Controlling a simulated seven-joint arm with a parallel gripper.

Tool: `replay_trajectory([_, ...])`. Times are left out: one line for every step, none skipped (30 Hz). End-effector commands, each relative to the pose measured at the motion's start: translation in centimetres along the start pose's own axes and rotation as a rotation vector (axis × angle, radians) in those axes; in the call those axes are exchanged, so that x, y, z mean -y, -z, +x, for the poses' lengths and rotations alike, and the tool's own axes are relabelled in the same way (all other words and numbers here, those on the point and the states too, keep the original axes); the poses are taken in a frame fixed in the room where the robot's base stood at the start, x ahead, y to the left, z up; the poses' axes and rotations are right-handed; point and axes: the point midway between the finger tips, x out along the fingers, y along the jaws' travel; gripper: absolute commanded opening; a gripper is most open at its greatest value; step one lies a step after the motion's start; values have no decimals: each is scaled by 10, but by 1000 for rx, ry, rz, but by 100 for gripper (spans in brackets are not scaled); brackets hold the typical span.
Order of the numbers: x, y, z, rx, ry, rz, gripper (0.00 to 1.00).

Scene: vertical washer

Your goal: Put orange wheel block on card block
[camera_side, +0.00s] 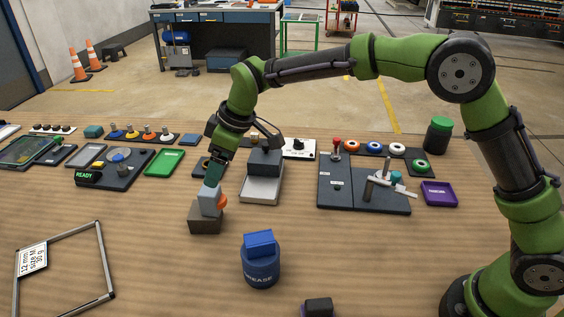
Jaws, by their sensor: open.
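The orange wheel block (210,198) is a small grey-blue block with an orange wheel on its right side. It stands upright on top of a grey-brown block (205,222), which looks like the card block, though no marking on it is readable. The grey-brown block rests on the wooden table. My gripper (212,180) points down at the top of the orange wheel block. It is open, with its fingertips close to the block's upper end; whether they touch it I cannot tell.
A blue grease container (261,266) with a blue block on it stands front right. A dark block (264,162) sits on a pale box (262,188) behind my gripper. A metal frame (108,270) lies front left.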

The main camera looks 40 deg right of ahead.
Motion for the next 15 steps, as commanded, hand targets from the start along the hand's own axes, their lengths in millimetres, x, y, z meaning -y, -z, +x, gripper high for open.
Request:
replay_trajectory([0, 0, -10, -3, -2, 0, 79])
replay_trajectory([0, 0, -15, -2, -2, -1, 79])
replay_trajectory([-1, 0, -20, -2, -2, -1, 79])
replay_trajectory([-1, 0, -24, -2, -2, -1, 79])
replay_trajectory([0, 0, -26, 0, -1, -1, 79])
replay_trajectory([0, 0, -29, 0, -1, -1, 79])
replay_trajectory([0, 0, -32, -1, -1, 0, 79])
replay_trajectory([-1, -1, -35, -2, -2, 3, 79])
replay_trajectory([-1, -3, -40, -4, -5, 12, 79])
replay_trajectory([-2, -5, -46, -7, -9, 24, 79])
replay_trajectory([-4, -8, -53, -12, -14, 41, 79])
replay_trajectory([-6, -15, -65, -19, -23, 70, 79])
replay_trajectory([-8, -21, -76, -26, -31, 100, 79])
replay_trajectory([-9, -29, -87, -34, -39, 132, 79])
replay_trajectory([-11, -41, -104, -48, -52, 183, 79])
